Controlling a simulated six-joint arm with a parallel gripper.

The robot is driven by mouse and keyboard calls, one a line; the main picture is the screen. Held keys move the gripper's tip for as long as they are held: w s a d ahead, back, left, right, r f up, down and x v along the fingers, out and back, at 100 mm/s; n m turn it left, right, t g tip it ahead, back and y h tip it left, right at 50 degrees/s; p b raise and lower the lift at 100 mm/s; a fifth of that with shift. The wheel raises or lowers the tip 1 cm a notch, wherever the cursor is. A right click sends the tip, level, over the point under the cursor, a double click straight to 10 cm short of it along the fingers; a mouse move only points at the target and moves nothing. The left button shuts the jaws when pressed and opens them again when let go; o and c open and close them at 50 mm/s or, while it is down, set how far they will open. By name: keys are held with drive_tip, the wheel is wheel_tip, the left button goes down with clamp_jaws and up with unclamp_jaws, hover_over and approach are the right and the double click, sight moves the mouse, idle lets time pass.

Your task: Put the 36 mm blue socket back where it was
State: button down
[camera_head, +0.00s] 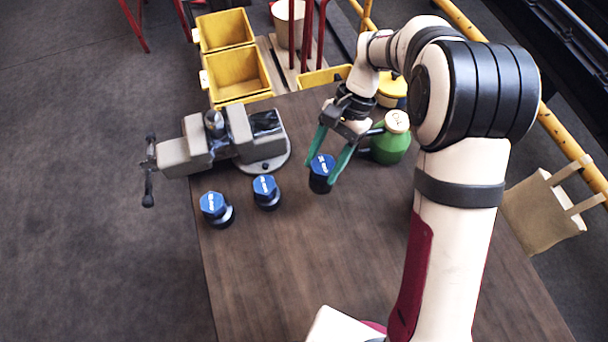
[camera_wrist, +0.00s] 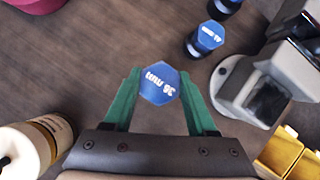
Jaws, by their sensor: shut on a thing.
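My gripper (camera_head: 327,168) has its green fingers shut on a blue-topped socket (camera_head: 321,168) with a dark lower part. In the wrist view (camera_wrist: 158,85) the socket's top sits between the fingertips and its label, upside down, reads like 36 mm. It looks upright; I cannot tell whether its lower end touches the table. Two similar blue sockets stand on the table to the left: one near the vise (camera_head: 265,187) and one farther left near the table edge (camera_head: 213,205). Their labels are too small to read surely. A blue socket shows at the top of the wrist view (camera_wrist: 211,36).
A grey vise (camera_head: 215,143) stands behind the two sockets. Yellow bins (camera_head: 237,72) lie beyond the table's far edge. The front of the wooden table (camera_head: 290,260) is clear.

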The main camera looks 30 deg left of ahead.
drive_tip(key=shift+s+a+f, duration=0.1)
drive_tip(key=shift+a+f, duration=0.55)
drive_tip(key=shift+f, duration=0.4)
drive_tip(key=shift+s+a+f, duration=0.15)
drive_tip(key=shift+a+f, duration=0.5)
drive_tip(key=shift+f, duration=0.4)
drive_tip(key=shift+s+a+f, duration=0.1)
drive_tip(key=shift+a+f, duration=0.55)
drive_tip(key=shift+f, duration=0.4)
drive_tip(key=shift+c, duration=1)
unclamp_jaws()
drive_tip(key=shift+f, duration=0.1)
